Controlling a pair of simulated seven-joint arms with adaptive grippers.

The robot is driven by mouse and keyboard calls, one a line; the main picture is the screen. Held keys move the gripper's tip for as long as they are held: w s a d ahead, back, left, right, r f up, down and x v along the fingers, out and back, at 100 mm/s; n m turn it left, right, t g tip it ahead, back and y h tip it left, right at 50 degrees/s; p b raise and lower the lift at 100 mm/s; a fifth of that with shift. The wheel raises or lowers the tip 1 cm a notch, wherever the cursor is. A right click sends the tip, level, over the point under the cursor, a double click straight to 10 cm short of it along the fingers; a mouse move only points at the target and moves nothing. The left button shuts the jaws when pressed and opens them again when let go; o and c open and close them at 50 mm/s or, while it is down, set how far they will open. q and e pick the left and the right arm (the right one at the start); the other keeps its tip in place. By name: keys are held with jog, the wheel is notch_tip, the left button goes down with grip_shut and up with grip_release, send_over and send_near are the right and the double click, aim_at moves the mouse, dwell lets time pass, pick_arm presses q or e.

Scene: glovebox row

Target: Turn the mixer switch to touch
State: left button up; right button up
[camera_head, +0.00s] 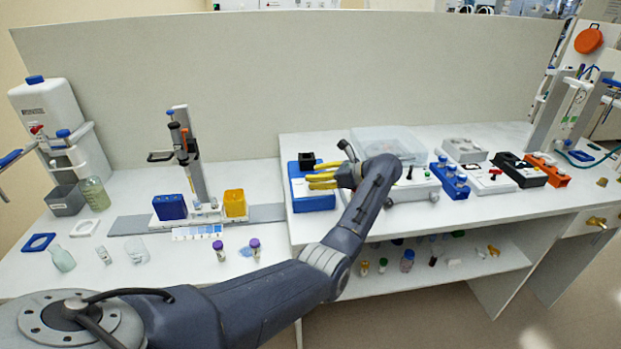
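The mixer looks to be the blue box (314,203) with a black cup-like top (306,158), standing at the left end of the raised bench. My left arm reaches up from the bottom left, and my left gripper (320,180) has yellow fingers that point left, over or in front of the mixer's upper right part. The fingers overlap in this view, so their opening is unclear, and I cannot tell whether they touch the mixer. The mixer switch is not discernible; the fingers may cover it. My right gripper is not in view.
Right of my gripper stand a white device with knobs (408,186), a clear lidded box (388,143) and blue blocks (450,178). A stand with a blue rack (170,207) and yellow rack (235,203) is left. Small vials sit on the lower shelf (430,276).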

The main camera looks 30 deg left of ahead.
pick_arm(q)
jog(key=shift+x, duration=1.1)
jog(key=shift+o, duration=0.4)
grip_shut()
